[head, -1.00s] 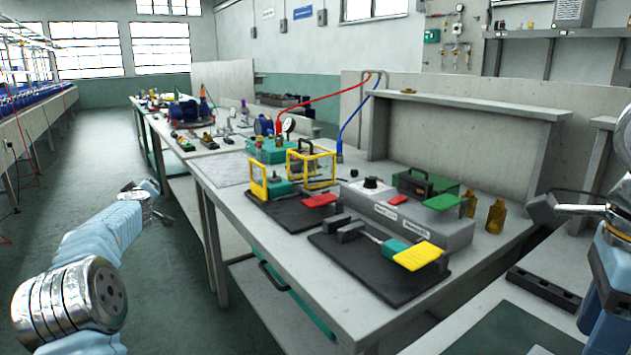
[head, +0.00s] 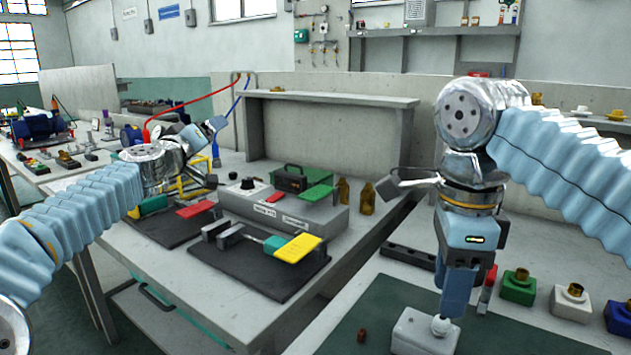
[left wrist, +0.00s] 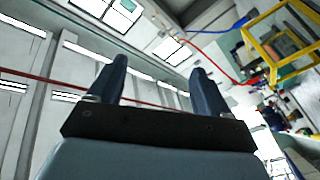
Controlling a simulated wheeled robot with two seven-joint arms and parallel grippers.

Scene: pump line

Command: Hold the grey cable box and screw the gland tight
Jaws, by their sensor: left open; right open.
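The grey cable box (head: 424,336) stands on the dark green mat at the bottom of the head view. A pale rounded piece (head: 440,325) sits on its top; I cannot tell if it is the gland. My right gripper (head: 452,308) points down right over this piece, open, with its fingers seen nearly edge-on. Whether they touch the piece is unclear. My left gripper (head: 212,128) is raised at the left, away from the box. It is open and empty, with both fingers apart in the left wrist view (left wrist: 160,88).
A small brown part (head: 362,336) lies on the green mat (head: 395,292). A green box (head: 517,289), a white box (head: 571,303) and a blue box (head: 619,318) stand to the right. The left bench holds a black board (head: 262,272) with a yellow-ended tool.

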